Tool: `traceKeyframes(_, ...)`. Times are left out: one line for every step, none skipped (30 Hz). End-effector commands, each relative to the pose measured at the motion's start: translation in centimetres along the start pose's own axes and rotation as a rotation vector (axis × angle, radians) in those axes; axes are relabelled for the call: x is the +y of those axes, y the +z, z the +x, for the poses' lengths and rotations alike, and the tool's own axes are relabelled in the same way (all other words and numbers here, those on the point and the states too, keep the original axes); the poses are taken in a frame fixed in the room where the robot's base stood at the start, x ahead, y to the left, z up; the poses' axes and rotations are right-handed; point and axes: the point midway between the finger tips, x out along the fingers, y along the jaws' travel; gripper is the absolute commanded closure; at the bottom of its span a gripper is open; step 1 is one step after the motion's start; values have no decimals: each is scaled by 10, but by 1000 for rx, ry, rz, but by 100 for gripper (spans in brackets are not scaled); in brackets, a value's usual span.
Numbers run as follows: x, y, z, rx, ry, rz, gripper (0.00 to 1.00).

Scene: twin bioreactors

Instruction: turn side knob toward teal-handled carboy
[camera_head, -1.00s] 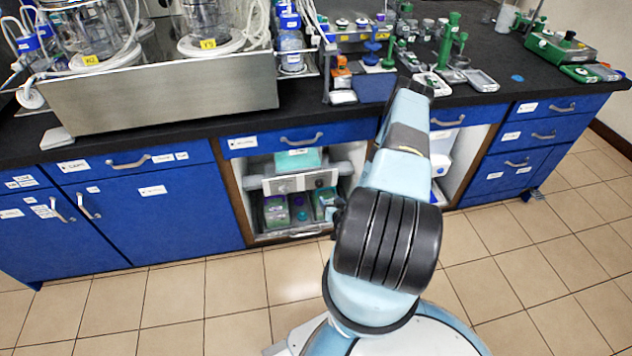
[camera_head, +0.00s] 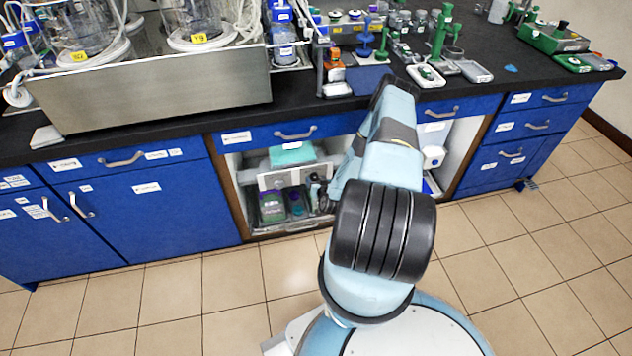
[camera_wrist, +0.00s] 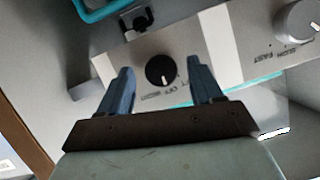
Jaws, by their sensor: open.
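The side knob (camera_wrist: 160,71) is a round black dial with a pale mark, on a light grey panel (camera_wrist: 217,45) with printed lettering. In the wrist view my gripper (camera_wrist: 160,78) is open, one finger on each side of the knob; whether they touch it I cannot tell. A teal loop handle (camera_wrist: 96,12) shows at the upper left; what it belongs to is cut off. In the head view the panel (camera_head: 272,182) faces out of the open cabinet bay, and my forearm hides part of it.
A larger silver knob (camera_wrist: 297,20) is at the right of the panel. A small black fitting (camera_wrist: 139,19) is above the black knob. Bottles (camera_head: 271,208) stand under the unit, with a teal item (camera_head: 292,154) on top. The cabinet's side wall (camera_head: 229,195) bounds the bay.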

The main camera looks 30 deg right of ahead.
Motion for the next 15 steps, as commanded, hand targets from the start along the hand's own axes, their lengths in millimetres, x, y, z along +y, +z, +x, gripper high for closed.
traceKeyframes(0,0,3,1,0,0,35)
traceKeyframes(0,0,4,1,0,0,35)
traceKeyframes(0,0,6,0,0,0,35)
traceKeyframes(0,0,6,0,0,0,35)
traceKeyframes(0,0,7,0,0,0,35)
traceKeyframes(0,0,7,-1,0,0,35)
traceKeyframes(0,0,7,-1,0,0,35)
traceKeyframes(0,0,7,-1,0,0,35)
traceKeyframes(0,0,7,-1,0,0,35)
traceKeyframes(0,0,7,-1,0,0,35)
traceKeyframes(0,0,7,-1,0,0,35)
traceKeyframes(0,0,7,0,0,0,35)
traceKeyframes(0,0,7,0,0,0,38)
traceKeyframes(0,0,7,0,0,0,41)
traceKeyframes(0,0,7,0,0,0,44)
